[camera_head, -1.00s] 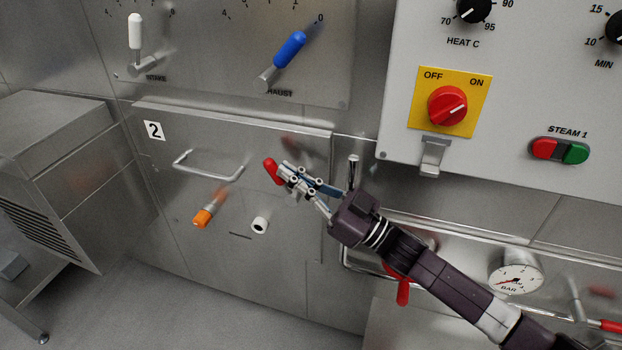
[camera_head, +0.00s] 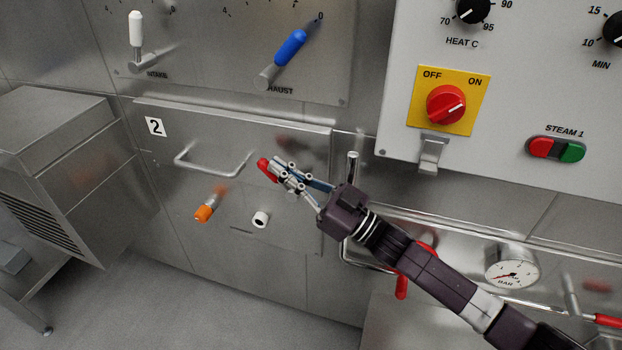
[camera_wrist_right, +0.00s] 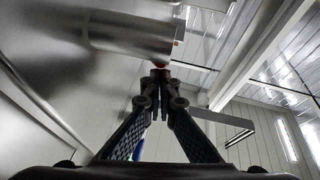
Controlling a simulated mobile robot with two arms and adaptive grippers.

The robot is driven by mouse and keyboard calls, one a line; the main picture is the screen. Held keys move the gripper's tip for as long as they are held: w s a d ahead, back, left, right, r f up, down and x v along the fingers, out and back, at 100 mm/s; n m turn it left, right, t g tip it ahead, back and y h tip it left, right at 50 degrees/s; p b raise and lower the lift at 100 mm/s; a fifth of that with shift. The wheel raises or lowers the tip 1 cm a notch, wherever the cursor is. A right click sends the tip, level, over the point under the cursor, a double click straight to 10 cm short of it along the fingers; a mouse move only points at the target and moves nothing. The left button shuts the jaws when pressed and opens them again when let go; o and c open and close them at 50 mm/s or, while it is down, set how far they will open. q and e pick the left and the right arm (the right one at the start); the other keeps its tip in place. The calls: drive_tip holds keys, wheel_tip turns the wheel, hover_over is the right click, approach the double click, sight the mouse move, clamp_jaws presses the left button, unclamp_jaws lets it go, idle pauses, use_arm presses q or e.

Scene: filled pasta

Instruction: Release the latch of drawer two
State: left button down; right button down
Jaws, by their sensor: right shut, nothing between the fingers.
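Drawer two is a steel front (camera_head: 290,232) with a white label "2" (camera_head: 156,127) and a bar handle (camera_head: 212,170). A red grip (camera_head: 264,166), which looks like the latch lever, shows at the right of the handle. My right gripper (camera_head: 278,170) is shut, its fingertips against or just beside the red grip and partly covering it. I cannot tell for sure if they touch. In the wrist view the closed fingertips (camera_wrist_right: 160,73) meet below a blurred metal edge, with a bit of red by it. My left gripper is not in view.
An orange-tipped knob (camera_head: 205,213) and a white round peg (camera_head: 261,219) stick out below the handle. Above are a blue lever (camera_head: 290,48) and a white lever (camera_head: 136,30). A control box with a red switch (camera_head: 446,104) juts out at upper right.

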drive_tip(key=shift+f, duration=0.1)
drive_tip(key=v, duration=1.2)
